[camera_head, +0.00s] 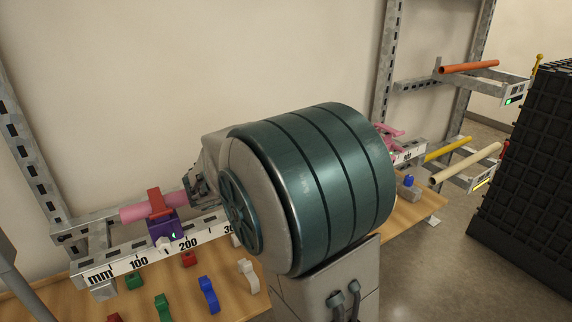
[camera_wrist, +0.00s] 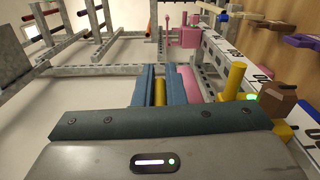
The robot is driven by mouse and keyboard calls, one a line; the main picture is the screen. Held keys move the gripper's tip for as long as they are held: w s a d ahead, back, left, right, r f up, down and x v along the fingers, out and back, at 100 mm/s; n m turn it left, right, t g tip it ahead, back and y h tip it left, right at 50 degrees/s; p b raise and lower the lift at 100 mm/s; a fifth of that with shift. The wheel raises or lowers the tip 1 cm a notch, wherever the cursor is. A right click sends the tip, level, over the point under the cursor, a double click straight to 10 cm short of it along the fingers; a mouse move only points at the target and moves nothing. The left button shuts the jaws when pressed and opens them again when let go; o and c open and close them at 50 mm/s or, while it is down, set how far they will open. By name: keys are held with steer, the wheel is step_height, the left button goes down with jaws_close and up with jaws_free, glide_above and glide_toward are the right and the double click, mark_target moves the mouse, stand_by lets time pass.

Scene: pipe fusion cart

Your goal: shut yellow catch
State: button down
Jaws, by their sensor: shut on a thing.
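My gripper (camera_wrist: 159,76) shows in the wrist view, with two blue-grey fingers closed on a yellow bar (camera_wrist: 159,92), which looks like part of the yellow catch. A pink pipe (camera_wrist: 192,84) lies just to the right of the fingers. Right of it stands a yellow post (camera_wrist: 235,80), with a brown knob (camera_wrist: 279,101) and a yellow base piece (camera_wrist: 281,131) near a green light. How far the catch is closed cannot be told. In the head view my arm hides the gripper and the catch.
In the head view a red catch (camera_head: 157,202) sits over a pink pipe (camera_head: 135,213) on a purple holder (camera_head: 166,230), along a ruled rail (camera_head: 120,266). Several coloured clips lie on the wooden bench (camera_head: 232,299). Pipe racks stand right, beside a black crate stack (camera_head: 525,170).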

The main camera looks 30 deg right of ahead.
stand_by(0.5)
steer(key=c, duration=1.5)
jaws_free()
steer(key=shift+r, duration=0.25)
steer(key=r, duration=0.4)
steer(key=shift+s+d+p, duration=0.15)
steer(key=shift+s+p, duration=0.05)
steer(key=shift+p, duration=0.15)
steer(key=s+d+r, duration=0.6)
steer(key=s+d, duration=0.1)
steer(key=s, duration=0.2)
steer(key=shift+r, duration=0.25)
steer(key=shift+w, duration=0.1)
